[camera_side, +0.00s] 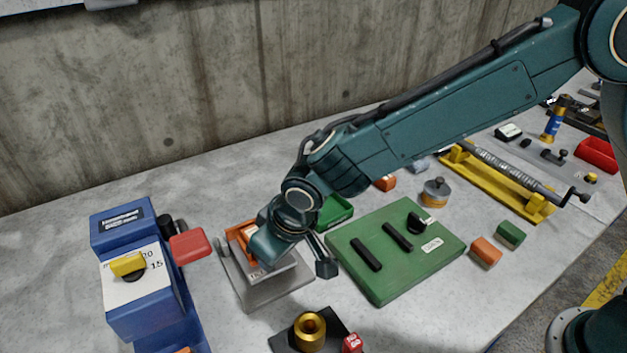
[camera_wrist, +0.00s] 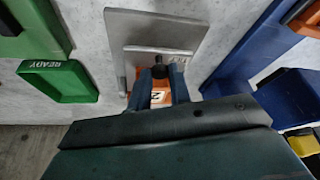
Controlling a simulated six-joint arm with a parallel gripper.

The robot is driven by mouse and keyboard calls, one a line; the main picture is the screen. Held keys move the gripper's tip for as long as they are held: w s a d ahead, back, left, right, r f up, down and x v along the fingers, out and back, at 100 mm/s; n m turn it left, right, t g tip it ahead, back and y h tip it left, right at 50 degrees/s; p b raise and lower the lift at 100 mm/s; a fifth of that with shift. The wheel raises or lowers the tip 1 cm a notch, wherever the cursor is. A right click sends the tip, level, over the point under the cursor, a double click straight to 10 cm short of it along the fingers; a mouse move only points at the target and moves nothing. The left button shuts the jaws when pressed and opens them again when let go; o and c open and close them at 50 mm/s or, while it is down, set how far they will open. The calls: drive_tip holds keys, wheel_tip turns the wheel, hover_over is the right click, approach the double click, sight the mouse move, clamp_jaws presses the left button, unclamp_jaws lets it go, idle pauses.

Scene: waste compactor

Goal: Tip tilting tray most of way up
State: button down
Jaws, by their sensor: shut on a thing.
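The tilting tray is a grey metal plate (camera_side: 285,276) on a grey base (camera_side: 246,298), left of centre in the side view. In the wrist view the grey plate (camera_wrist: 160,28) shows at the top centre. My gripper (camera_wrist: 159,76) is at the tray's edge, with its two fingers shut around a small dark knob (camera_wrist: 158,70). In the side view my wrist hangs over the tray and hides the fingertips and part of the plate. Orange parts (camera_side: 240,234) show behind my wrist, and an orange piece with a white label (camera_wrist: 157,97) lies between the fingers. The tray's exact tilt is hard to tell.
A green board (camera_side: 390,277) lies to the right and a green bin (camera_side: 335,211) behind. A brass knob on a black plate (camera_side: 283,343) sits in front.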

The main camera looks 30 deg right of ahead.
drive_tip(key=shift+w+r, duration=0.55)
drive_tip(key=shift+r, duration=0.1)
drive_tip(key=shift+w+r+g, duration=0.45)
drive_tip(key=shift+r+g, duration=0.1)
drive_tip(key=shift+g, duration=0.15)
drive_tip(key=g, duration=0.2)
drive_tip(key=shift+w+d+r+m+g, duration=0.1)
drive_tip(key=shift+w+r+m+g, duration=0.2)
drive_tip(key=shift+w, duration=0.05)
drive_tip(key=shift+w+r+g, duration=0.3)
drive_tip(key=shift+r+g, duration=0.05)
drive_tip(key=shift+g, duration=0.35)
drive_tip(key=shift+w+r, duration=0.65)
drive_tip(key=shift+w, duration=0.1)
